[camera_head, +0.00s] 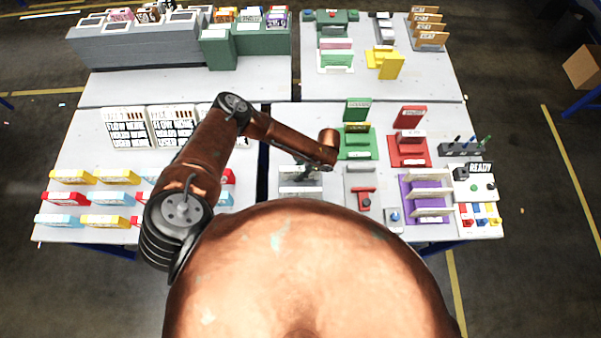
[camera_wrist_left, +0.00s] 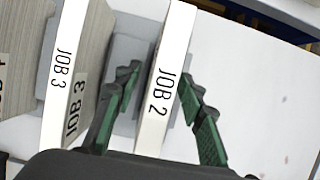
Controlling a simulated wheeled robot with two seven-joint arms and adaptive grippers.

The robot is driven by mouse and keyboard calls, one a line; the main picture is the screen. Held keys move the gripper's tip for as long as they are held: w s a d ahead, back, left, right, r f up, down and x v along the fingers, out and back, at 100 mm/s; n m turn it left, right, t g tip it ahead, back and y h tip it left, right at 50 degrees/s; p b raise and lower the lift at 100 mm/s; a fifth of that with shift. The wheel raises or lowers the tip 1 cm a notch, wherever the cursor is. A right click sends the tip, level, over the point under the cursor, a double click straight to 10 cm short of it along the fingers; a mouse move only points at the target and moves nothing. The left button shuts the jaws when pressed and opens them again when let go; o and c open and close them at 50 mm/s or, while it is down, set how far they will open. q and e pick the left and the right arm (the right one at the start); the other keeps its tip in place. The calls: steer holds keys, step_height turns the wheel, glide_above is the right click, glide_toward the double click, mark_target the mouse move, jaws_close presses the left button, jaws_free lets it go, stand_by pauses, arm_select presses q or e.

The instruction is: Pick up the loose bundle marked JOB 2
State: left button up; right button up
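The JOB 2 bundle (camera_wrist_left: 166,84) stands on edge in the left wrist view, with a white face and black lettering. My left gripper (camera_wrist_left: 160,80) has its green-padded fingers apart, one on each side of this bundle. The right finger looks very close to it; I cannot tell if it touches. A gap shows at the left finger. The JOB 3 bundle (camera_wrist_left: 66,72) stands to its left, with grey sheets behind its white face. In the head view, my left gripper (camera_head: 308,176) is low over the middle of the table, and the bundles there are too small to read. My right gripper is not in view.
Part of another grey bundle (camera_wrist_left: 10,80) stands at the far left of the wrist view. Clear pale surface lies right of JOB 2. In the head view, a green stand (camera_head: 358,146) and a red stand (camera_head: 408,150) stand right of the gripper.

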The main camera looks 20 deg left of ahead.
arm_select(q)
jaws_close()
stand_by(0.4)
